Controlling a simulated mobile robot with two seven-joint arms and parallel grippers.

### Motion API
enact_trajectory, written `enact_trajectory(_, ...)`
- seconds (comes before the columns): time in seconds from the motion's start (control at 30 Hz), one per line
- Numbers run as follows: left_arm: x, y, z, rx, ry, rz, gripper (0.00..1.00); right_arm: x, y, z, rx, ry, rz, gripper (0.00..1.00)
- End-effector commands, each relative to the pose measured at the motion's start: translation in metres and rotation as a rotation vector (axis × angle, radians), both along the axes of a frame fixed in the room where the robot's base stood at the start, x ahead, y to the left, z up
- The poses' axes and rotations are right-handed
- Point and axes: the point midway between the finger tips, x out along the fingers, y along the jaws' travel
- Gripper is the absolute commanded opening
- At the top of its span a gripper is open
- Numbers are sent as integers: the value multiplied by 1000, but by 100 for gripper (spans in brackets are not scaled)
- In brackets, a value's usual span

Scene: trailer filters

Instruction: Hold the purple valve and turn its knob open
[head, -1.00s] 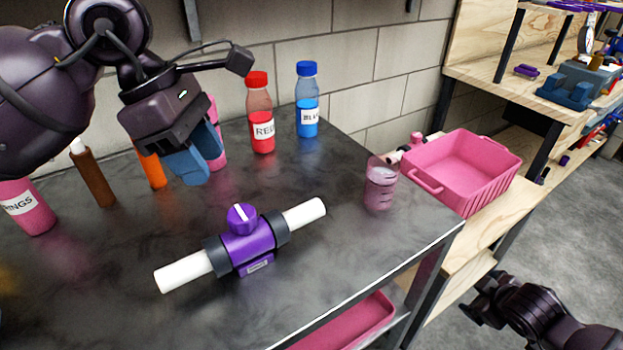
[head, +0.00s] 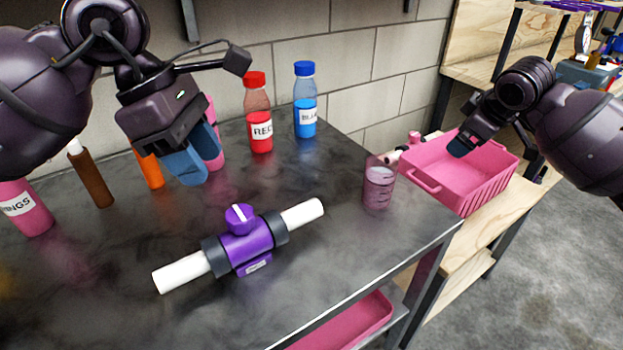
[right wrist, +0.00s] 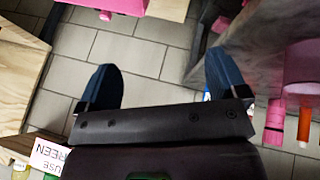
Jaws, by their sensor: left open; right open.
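The purple valve (head: 247,246) lies on the dark tabletop, between black collars with a white pipe stub at each end. Its round purple knob (head: 239,218) is on top, with a white line across it. My left gripper (head: 198,166) is open and empty, above the table, behind and to the left of the valve. My right gripper (head: 462,143) is over the pink bin, well to the right of the valve. In the right wrist view its blue fingers (right wrist: 160,88) are wide apart with nothing between them. The valve is not recognisable in that view.
A red bottle (head: 259,115) and a blue bottle (head: 305,103) stand at the table's back. A clear beaker (head: 379,186) stands near the right edge. A pink bin (head: 470,190) sits on the wooden bench. Brown, orange and pink containers stand at left. Table around the valve is clear.

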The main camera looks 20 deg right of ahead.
Motion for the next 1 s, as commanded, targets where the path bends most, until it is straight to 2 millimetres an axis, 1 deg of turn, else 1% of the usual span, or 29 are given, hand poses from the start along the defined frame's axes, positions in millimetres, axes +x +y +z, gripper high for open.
enact_trajectory(0.03, 0, 0, 0, 0, 0, 0, 43, 5, 22, 5, 25, 11, 68, 92)
enact_trajectory(0.2, 0, 0, 0, 0, 0, 0, 43, 6, 92, 13, 116, 74, 299, 92)
enact_trajectory(0.27, 0, 0, 0, 0, 0, 0, 43, 4, 115, 16, 147, 98, 375, 92)
enact_trajectory(0.3, 0, 0, 0, 0, 0, 0, 43, 1, 129, 19, 167, 115, 426, 92)
enact_trajectory(0.4, 0, 0, 0, 0, 0, 0, 43, -7, 162, 25, 217, 158, 540, 92)
enact_trajectory(0.5, 0, 0, 0, 0, 0, 0, 43, -17, 188, 31, 262, 200, 637, 92)
enact_trajectory(0.73, 0, 0, 0, 0, 0, 0, 43, -40, 240, 39, 316, 267, 842, 92)
enact_trajectory(0.9, 0, 0, 0, 0, 0, 0, 43, -62, 292, 32, 233, 244, 1070, 92)
enact_trajectory(1.0, 0, 0, 0, 0, 0, 0, 43, -71, 317, 27, 159, 205, 1181, 92)
